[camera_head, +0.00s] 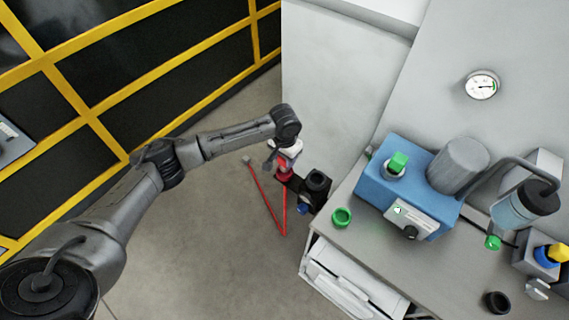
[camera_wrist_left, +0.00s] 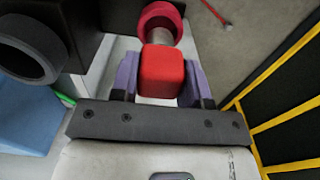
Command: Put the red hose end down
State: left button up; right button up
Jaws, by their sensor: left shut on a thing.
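My left gripper (camera_head: 286,164) is at the end of the arm that comes in from the left, beside the bench's left end. In the left wrist view its purple fingers (camera_wrist_left: 160,78) are shut on the red hose end (camera_wrist_left: 162,70), a red block with a grey metal piece on its far side. The hose end also shows as a small red patch in the head view (camera_head: 284,174). A red ring (camera_wrist_left: 158,17) lies just beyond the metal piece; I cannot tell whether the metal piece sits inside it. A thin red hose (camera_head: 268,206) hangs in a V below. My right gripper is not in view.
A black ring-shaped holder (camera_head: 318,181) stands close to the gripper's right. The bench (camera_head: 362,232) carries a green ring (camera_head: 341,217), a blue machine (camera_head: 405,190) and a grey cylinder (camera_head: 458,165). A yellow-framed black fence (camera_head: 130,75) runs behind the arm.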

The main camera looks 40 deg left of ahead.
aim_at(284, 164)
pick_arm(q)
notch_tip(284, 164, down, 4)
jog(key=shift+r, duration=0.25)
jog(key=o, duration=1)
jog(key=shift+f, duration=0.15)
jog(key=shift+r, duration=0.45)
notch_tip(284, 164, up, 12)
jog(key=shift+f+p, duration=0.25)
jog(key=shift+p, duration=0.3)
